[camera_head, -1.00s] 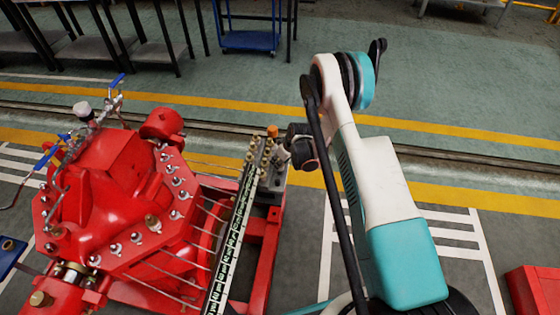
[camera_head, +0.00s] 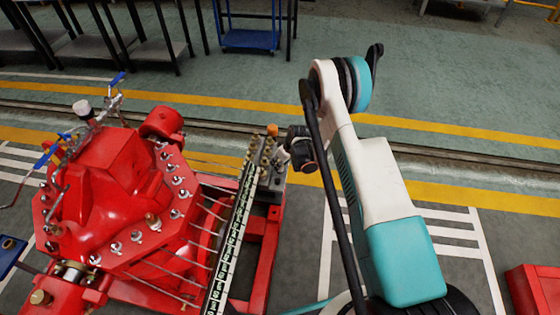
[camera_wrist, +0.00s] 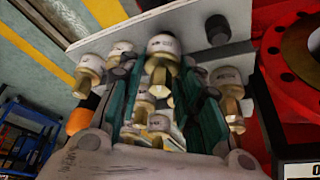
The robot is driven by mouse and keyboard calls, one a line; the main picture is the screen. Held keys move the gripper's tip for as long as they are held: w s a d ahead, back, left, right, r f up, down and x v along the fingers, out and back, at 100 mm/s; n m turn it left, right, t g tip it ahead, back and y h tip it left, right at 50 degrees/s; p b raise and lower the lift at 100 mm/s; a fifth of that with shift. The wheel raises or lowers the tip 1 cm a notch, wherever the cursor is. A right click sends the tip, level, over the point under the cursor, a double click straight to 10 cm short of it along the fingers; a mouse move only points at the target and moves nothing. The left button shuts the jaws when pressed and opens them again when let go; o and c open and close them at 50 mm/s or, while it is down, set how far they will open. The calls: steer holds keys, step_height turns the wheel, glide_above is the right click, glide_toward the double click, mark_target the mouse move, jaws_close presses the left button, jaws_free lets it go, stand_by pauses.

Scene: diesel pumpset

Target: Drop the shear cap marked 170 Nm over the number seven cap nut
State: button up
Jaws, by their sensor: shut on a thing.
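Several brass shear caps with pale marked collars stand in a grey rack (camera_head: 270,183), which also shows in the wrist view (camera_wrist: 203,20). My gripper (camera_wrist: 161,72) is at the rack, its two teal fingers closed around one shear cap (camera_wrist: 163,45). The marking on this cap is too small to read, so I cannot tell if it is the 170 Nm one. I cannot tell whether it is clear of the rack. Several cap nuts (camera_head: 176,181) ring the flange of the red pump (camera_head: 110,175). I cannot tell which is number seven.
A long strip with pale labels (camera_head: 232,240) runs between the pump and the rack. An orange-topped item (camera_head: 272,130) is at the rack's far end. Thin rods cross between the flange and the strip. A blue cart (camera_head: 248,38) stands far behind. Open floor lies right of the rack.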

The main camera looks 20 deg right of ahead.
steer(key=shift+f, duration=0.8)
steer(key=o, duration=1.1)
steer(key=shift+r, duration=0.1)
steer(key=v, duration=1.1)
steer(key=shift+s+r, duration=0.15)
steer(key=shift+r, duration=0.25)
steer(key=shift+r, duration=0.1)
steer(key=shift+r+p, duration=1.45)
steer(key=shift+r, duration=1.95)
